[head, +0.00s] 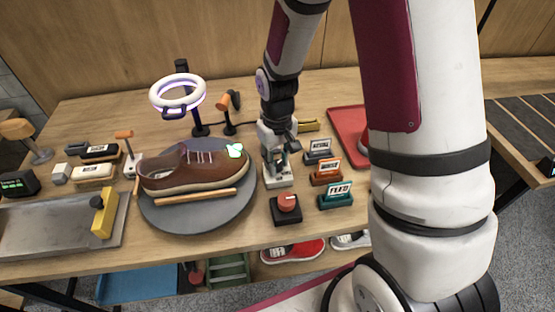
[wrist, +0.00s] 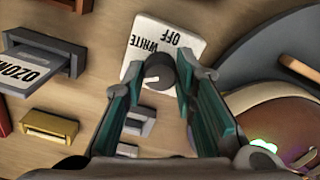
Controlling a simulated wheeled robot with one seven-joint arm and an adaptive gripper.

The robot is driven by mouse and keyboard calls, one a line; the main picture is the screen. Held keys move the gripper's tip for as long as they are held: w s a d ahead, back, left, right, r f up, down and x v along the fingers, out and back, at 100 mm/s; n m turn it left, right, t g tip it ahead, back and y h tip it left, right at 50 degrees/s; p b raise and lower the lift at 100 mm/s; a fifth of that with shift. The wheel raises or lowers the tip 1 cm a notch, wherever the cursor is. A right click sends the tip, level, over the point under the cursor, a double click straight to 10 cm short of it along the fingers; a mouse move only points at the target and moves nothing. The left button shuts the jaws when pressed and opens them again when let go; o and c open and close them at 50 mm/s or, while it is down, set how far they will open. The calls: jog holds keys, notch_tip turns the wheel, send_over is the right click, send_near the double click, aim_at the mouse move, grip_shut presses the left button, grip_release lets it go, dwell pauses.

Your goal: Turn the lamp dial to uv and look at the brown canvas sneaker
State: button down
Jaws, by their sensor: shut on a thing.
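The lamp dial is a pale plate (head: 277,181) right of the turntable. In the wrist view the plate (wrist: 180,35) reads WHITE and OFF; its dark knob (wrist: 158,74) is between my fingers. My gripper (wrist: 161,68) is shut on the knob. The UV mark is not visible.
A red tray (head: 348,136) lies farther right. Brushes (head: 96,172) and a metal tray (head: 55,235) are at left.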

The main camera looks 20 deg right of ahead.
aim_at(277, 163)
dwell(0.5)
jog(key=c, duration=1.3)
grip_release()
jog(key=shift+r, duration=0.15)
notch_tip(277, 163, up, 12)
